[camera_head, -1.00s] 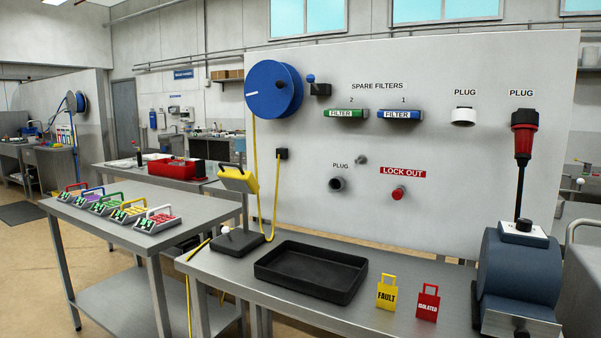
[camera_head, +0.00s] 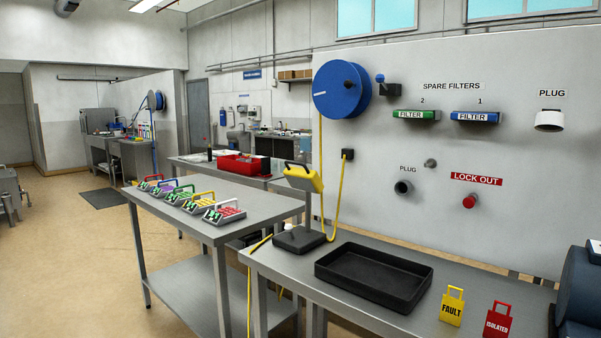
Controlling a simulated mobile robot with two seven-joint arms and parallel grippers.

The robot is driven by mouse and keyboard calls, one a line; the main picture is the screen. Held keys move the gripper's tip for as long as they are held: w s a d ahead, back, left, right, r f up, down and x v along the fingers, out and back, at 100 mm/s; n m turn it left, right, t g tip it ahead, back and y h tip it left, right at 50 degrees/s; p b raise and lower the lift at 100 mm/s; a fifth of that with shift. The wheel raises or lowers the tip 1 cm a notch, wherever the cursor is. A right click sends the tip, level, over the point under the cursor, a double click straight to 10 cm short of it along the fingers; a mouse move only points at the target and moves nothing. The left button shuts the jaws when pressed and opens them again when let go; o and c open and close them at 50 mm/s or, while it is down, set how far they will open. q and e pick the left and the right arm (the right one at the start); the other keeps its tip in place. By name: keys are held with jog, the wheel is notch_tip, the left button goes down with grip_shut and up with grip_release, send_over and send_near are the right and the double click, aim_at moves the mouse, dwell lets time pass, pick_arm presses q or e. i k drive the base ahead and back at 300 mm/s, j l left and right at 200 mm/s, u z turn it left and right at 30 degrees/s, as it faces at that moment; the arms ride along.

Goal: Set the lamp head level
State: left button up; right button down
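The yellow lamp head (camera_head: 303,178) is at the top of a thin post, above a square dark base (camera_head: 299,240) at the left end of the workbench. The head looks tilted, with its right side lower than its left. A yellow cable (camera_head: 336,205) hangs beside it from a black wall socket (camera_head: 347,154) and from the blue reel. Neither of my grippers is in view.
The workbench (camera_head: 425,258) holds a black tray (camera_head: 374,304), a yellow FAULT tag (camera_head: 452,306) and a red ISOLATED tag (camera_head: 497,320). A blue reel (camera_head: 342,89) is on the panel. A steel table (camera_head: 246,186) with several coloured-handled units stands left. Open floor (camera_head: 60,240) lies further left.

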aim_at(306, 179)
jog(key=i+j+z, duration=0.2)
jog(key=i+j, duration=0.2)
jog(key=i+j+z, duration=0.2)
jog(key=i+j, duration=0.15)
jog(key=i+j+z, duration=0.25)
jog(key=j, duration=0.35)
jog(key=i, duration=0.1)
